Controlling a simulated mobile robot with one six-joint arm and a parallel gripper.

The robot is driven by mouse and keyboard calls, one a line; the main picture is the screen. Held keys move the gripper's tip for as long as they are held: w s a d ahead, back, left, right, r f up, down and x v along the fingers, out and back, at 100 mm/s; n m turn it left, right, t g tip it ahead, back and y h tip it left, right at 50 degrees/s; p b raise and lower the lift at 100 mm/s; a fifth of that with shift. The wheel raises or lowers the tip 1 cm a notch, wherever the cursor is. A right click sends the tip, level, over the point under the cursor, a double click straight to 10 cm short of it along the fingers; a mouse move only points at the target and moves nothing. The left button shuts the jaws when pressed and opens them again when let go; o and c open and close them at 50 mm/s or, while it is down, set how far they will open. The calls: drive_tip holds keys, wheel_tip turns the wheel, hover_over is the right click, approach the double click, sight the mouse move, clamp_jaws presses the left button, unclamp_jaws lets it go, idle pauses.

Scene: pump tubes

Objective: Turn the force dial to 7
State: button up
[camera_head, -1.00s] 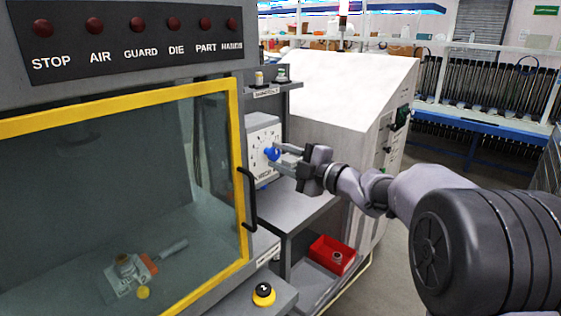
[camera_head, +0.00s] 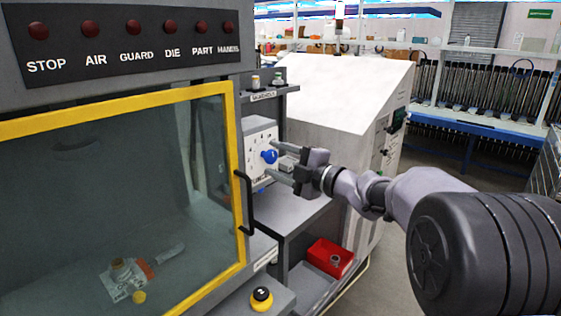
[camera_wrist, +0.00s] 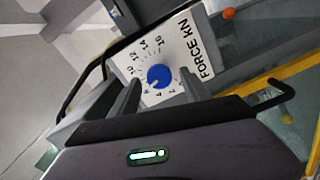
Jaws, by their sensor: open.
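The force dial is a round blue knob (camera_head: 269,156) on a white panel labelled FORCE KN (camera_wrist: 205,60) in the wrist view. The blue knob (camera_wrist: 160,77) shows there with printed numbers around it; 10, 12, 14 and 16 are readable. A small pale mark on the knob points down-left in that picture, toward the low numbers, but I cannot read the exact value. My gripper (camera_head: 274,159) is open, its fingers spread on either side of the knob and apart from it. The wrist view shows the same two fingers flanking the knob.
A yellow-framed guard window (camera_head: 236,170) with a black handle (camera_head: 246,205) stands left of the dial. A grey shelf (camera_head: 290,212) lies below, with a red bin (camera_head: 330,257) lower down. A black and yellow button (camera_head: 261,298) sits at the front.

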drive_tip(key=p+v, duration=0.4)
drive_tip(key=v, duration=1.3)
drive_tip(key=shift+s, duration=0.2)
drive_tip(key=shift+d, duration=0.15)
drive_tip(key=shift+w, duration=0.1)
